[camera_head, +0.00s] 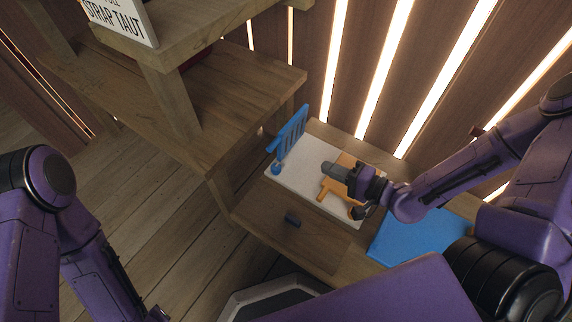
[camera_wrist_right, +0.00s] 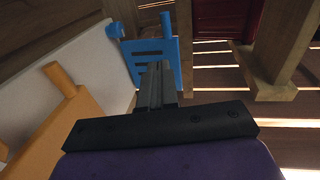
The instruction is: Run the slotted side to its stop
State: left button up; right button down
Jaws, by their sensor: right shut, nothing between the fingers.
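The blue slotted side (camera_head: 291,134) stands upright at the left end of a white bin or board (camera_head: 312,172), with a round blue knob at its lower end. In the right wrist view the slotted side (camera_wrist_right: 133,57) is ahead of the fingers, with its slots and a peg visible. An orange side (camera_head: 345,162) with a peg-like handle is at the right end of the white piece. My right gripper (camera_head: 328,168) is shut and empty above the white piece, beside the orange side and apart from the blue one. My left gripper is out of view.
A blue flat panel (camera_head: 420,238) lies to the right. A wooden shelf (camera_head: 215,110) with a sign (camera_head: 122,18) rises at the left. A slatted wall stands behind.

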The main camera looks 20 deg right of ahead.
jog(key=y+b, duration=0.1)
jog(key=b, duration=0.6)
send_near(276, 144)
jog(key=x, duration=0.6)
jog(key=shift+w+a+f, duration=0.2)
jog(key=shift+a+f, duration=0.1)
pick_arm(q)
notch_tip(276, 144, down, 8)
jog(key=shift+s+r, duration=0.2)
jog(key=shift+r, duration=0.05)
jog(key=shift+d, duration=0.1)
pick_arm(e)
jog(key=shift+w+a+r+p, duration=0.2)
jog(key=shift+w+r+p, duration=0.05)
jog(key=shift+p, duration=0.4)
jog(key=shift+w+a+p, duration=0.2)
jog(key=shift+w+p, duration=0.05)
jog(key=shift+p, duration=0.1)
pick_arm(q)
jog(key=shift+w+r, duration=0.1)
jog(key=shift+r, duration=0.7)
